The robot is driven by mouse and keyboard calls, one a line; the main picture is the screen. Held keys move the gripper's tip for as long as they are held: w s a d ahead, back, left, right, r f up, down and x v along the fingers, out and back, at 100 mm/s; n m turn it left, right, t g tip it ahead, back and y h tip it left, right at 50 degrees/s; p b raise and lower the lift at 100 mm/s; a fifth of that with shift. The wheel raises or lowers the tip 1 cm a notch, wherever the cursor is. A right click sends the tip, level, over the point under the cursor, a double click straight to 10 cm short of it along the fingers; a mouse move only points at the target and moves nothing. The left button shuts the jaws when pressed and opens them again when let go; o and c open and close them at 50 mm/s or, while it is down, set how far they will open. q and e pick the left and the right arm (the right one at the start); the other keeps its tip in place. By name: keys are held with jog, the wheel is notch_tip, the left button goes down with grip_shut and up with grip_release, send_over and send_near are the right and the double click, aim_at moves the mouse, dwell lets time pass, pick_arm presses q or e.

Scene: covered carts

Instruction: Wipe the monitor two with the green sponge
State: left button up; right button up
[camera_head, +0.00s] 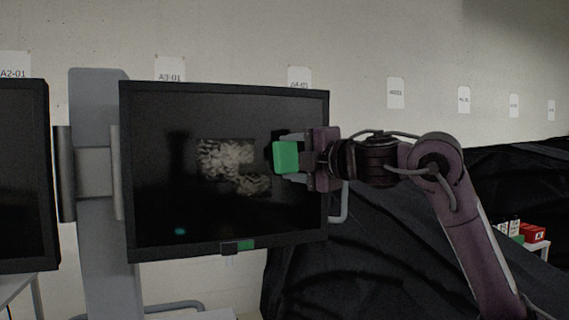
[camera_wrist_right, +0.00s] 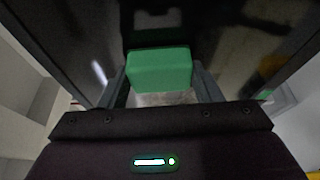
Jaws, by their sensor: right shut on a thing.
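A wide black monitor (camera_head: 160,120) stands upright on a grey post in the head view, with a pale grey smudged patch (camera_head: 226,160) in the middle of its screen. My right gripper (camera_head: 287,156) is shut on the green sponge (camera_head: 286,157) in front of the right half of the screen, just right of the patch. In the right wrist view the green sponge (camera_wrist_right: 159,70) sits between the two fingers, with the dark screen (camera_wrist_right: 225,40) beyond it. I cannot tell whether the sponge touches the screen. My left gripper is not in view.
Another dark monitor (camera_head: 22,175) stands at the left edge. The grey post (camera_head: 98,285) rises between the two monitors. Black draped covers (camera_head: 400,250) fill the right side. Red and white boxes (camera_head: 532,233) stand far right. Paper labels hang on the back wall.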

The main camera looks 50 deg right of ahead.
jog(key=shift+s+d, duration=0.1)
jog(key=shift+s+f+b, duration=0.25)
jog(key=shift+s+b, duration=0.3)
jog(key=shift+s, duration=0.05)
jog(key=s+a, duration=0.1)
jog(key=s+a+b, duration=0.1)
jog(key=s, duration=0.1)
jog(key=shift+r, duration=0.15)
jog(key=shift+s+a, duration=0.15)
jog(key=shift+s, duration=0.3)
jog(key=shift+a, duration=0.1)
jog(key=s, duration=0.1)
jog(key=s+a+b, duration=0.1)
jog(key=shift+s+a, duration=0.15)
jog(key=shift+s, duration=0.2)
jog(key=shift+w, duration=0.1)
